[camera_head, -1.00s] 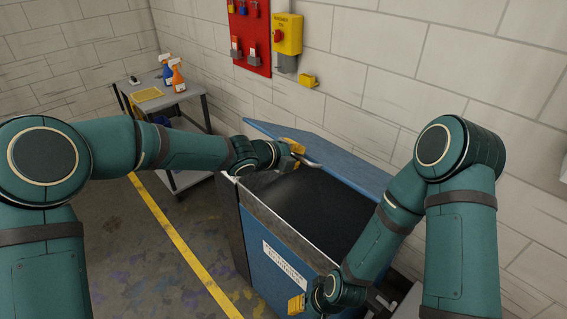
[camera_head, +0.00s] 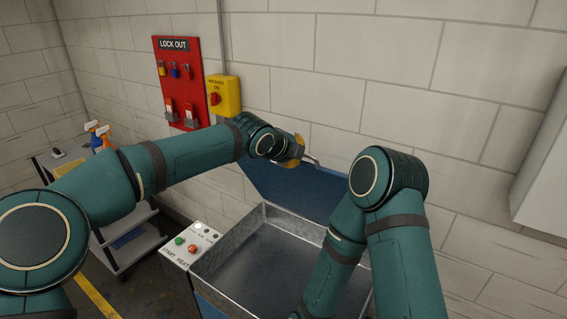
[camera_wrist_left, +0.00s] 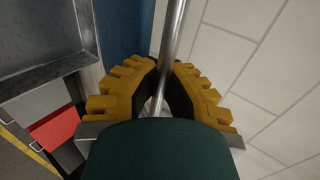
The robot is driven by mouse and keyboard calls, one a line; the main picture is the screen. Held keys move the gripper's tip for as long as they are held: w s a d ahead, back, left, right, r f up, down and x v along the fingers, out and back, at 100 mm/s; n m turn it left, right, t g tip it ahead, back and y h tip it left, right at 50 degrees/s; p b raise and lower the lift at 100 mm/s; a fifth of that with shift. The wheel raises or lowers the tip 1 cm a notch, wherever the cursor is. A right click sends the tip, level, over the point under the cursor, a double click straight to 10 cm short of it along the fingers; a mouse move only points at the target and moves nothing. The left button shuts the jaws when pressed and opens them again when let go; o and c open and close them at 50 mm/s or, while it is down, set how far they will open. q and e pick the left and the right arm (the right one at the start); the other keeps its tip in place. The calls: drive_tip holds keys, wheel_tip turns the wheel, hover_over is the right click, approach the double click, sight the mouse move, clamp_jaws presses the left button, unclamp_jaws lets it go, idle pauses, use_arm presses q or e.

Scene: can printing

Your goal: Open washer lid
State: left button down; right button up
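The blue washer lid (camera_head: 285,185) is raised steeply at the back of the open metal washer tub (camera_head: 215,258). My left gripper (camera_head: 299,150) is at the top of the lid. Its yellow fingers (camera_wrist_left: 160,85) are closed around the metal lid handle (camera_wrist_left: 172,35), which runs between them in the left wrist view. The lid's blue face shows beside the handle there (camera_wrist_left: 130,30). My right arm reaches down in front of the tub and hides part of the lid and the tub. My right gripper is below the picture.
A control panel with green and red buttons (camera_head: 186,243) is at the tub's left corner. A red lockout board (camera_head: 180,85) and a yellow switch box (camera_head: 225,95) hang on the wall behind. A grey cart (camera_head: 125,245) with spray bottles stands at left.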

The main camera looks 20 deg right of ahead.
use_arm(q)
drive_tip(key=w+d+r+p, duration=0.1)
drive_tip(key=w+d+r, duration=0.3)
drive_tip(key=d, duration=0.1)
drive_tip(key=shift+d, duration=0.3)
idle(0.4)
drive_tip(key=c, duration=1)
unclamp_jaws()
drive_tip(key=v, duration=1.2)
drive_tip(key=shift+s+a+f, duration=0.15)
drive_tip(key=shift+f, duration=0.05)
